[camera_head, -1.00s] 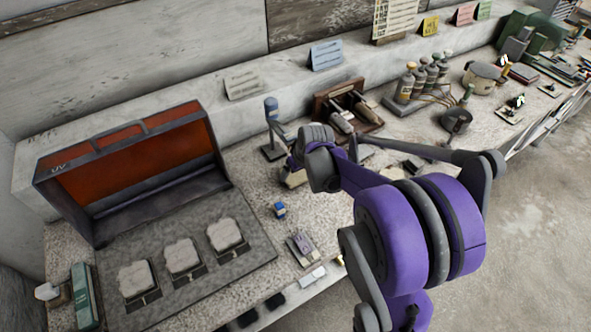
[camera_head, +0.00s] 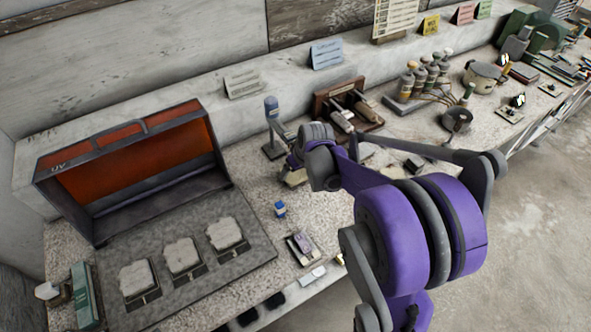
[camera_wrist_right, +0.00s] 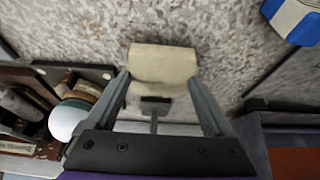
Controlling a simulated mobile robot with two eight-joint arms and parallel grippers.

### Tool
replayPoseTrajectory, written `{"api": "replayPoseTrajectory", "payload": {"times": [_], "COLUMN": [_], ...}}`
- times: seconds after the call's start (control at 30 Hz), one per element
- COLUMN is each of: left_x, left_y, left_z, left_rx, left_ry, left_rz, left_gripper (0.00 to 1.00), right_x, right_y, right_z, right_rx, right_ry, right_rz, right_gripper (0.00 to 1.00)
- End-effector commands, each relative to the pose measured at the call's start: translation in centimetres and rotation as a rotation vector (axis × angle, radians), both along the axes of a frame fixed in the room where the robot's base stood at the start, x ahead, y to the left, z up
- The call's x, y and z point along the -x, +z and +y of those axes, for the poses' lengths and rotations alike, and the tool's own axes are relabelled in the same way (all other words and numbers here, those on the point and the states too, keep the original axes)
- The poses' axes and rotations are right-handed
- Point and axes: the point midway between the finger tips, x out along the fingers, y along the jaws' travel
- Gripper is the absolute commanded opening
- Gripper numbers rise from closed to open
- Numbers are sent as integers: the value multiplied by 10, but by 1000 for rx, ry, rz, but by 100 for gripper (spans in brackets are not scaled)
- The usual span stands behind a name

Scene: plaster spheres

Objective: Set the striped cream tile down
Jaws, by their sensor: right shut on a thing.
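The cream tile (camera_wrist_right: 162,65) lies between the fingers of my right gripper (camera_wrist_right: 160,85) in the right wrist view, and the gripper is shut on it. No stripes can be made out on its visible face. In the head view a small cream part of the tile (camera_head: 295,179) shows below my right gripper (camera_head: 291,168), close over the speckled worktop (camera_head: 325,205). I cannot tell whether the tile touches the worktop. My arm hides part of this area. My left gripper is not in view.
An open UV box (camera_head: 150,160) and a dark mat with several pale blocks (camera_head: 182,256) stand at left. A lamp-like stand (camera_head: 272,130) and a wooden rack (camera_head: 345,105) are close behind the gripper.

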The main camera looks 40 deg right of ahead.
Motion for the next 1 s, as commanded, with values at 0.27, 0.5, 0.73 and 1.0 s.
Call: {"api": "replayPoseTrajectory", "payload": {"times": [0.27,0.5,0.73,1.0], "left_x": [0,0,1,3], "left_y": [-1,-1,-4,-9], "left_z": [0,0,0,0], "left_rx": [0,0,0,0], "left_ry": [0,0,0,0], "left_rz": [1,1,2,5], "left_gripper": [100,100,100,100], "right_x": [0,0,0,0], "right_y": [0,0,-3,-9], "right_z": [0,0,0,0], "right_rx": [0,0,0,0], "right_ry": [0,0,0,0], "right_rz": [0,0,0,0], "right_gripper": [16,16,16,16]}}
